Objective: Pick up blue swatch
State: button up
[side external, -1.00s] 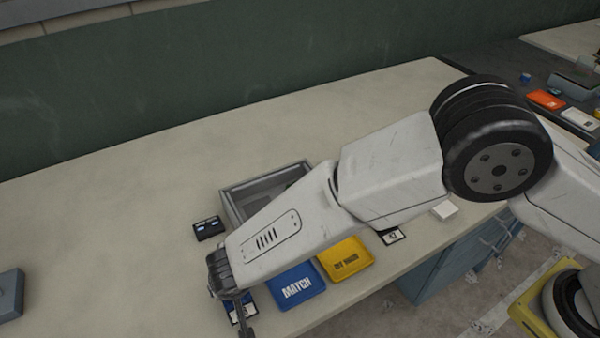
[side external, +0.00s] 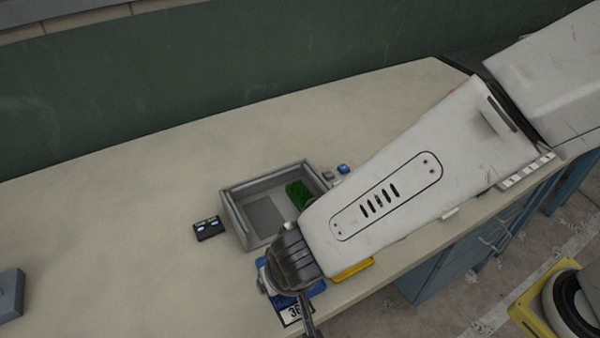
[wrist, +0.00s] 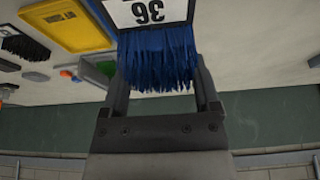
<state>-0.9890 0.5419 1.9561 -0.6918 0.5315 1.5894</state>
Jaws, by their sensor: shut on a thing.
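The blue swatch (wrist: 160,60) is a tuft of blue bristles on a white label card reading 36. My gripper (wrist: 160,75) is shut on it, with one finger on each side of the bristles in the wrist view. In the side view, the swatch's label (side external: 294,314) shows below my gripper (side external: 300,304), over the front part of the table. My gripper is in front of the blue tray (side external: 318,289) and hides most of it. From these frames I cannot tell how high the swatch is.
A grey bin (side external: 232,213) behind my gripper holds a green turf piece (side external: 298,194). A black card (side external: 208,229) lies left of it. A yellow tray (side external: 352,270) is partly hidden by my arm. A grey box (side external: 10,295) sits far left; the table between is clear.

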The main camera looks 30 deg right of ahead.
jog(key=shift+s+d+r, duration=0.4)
jog(key=shift+s+d, duration=0.15)
jog(key=shift+s, duration=0.15)
jog(key=shift+s+d+r, duration=0.35)
jog(key=shift+s+d, duration=0.2)
jog(key=shift+s, duration=0.1)
jog(key=shift+w, duration=0.15)
jog(key=w+d, duration=1)
jog(key=w, duration=0.4)
jog(key=w+a+f, duration=0.1)
jog(key=w+f, duration=0.1)
jog(key=w, duration=0.2)
jog(key=w+a+f, duration=0.2)
jog(key=w+f, duration=0.1)
jog(key=w+a+f, duration=0.2)
jog(key=w, duration=0.2)
jog(key=shift+w+f, duration=0.3)
jog(key=shift+f, duration=0.1)
jog(key=shift+w+a+f, duration=0.2)
jog(key=shift+w+f, duration=0.1)
jog(key=shift+f, duration=0.05)
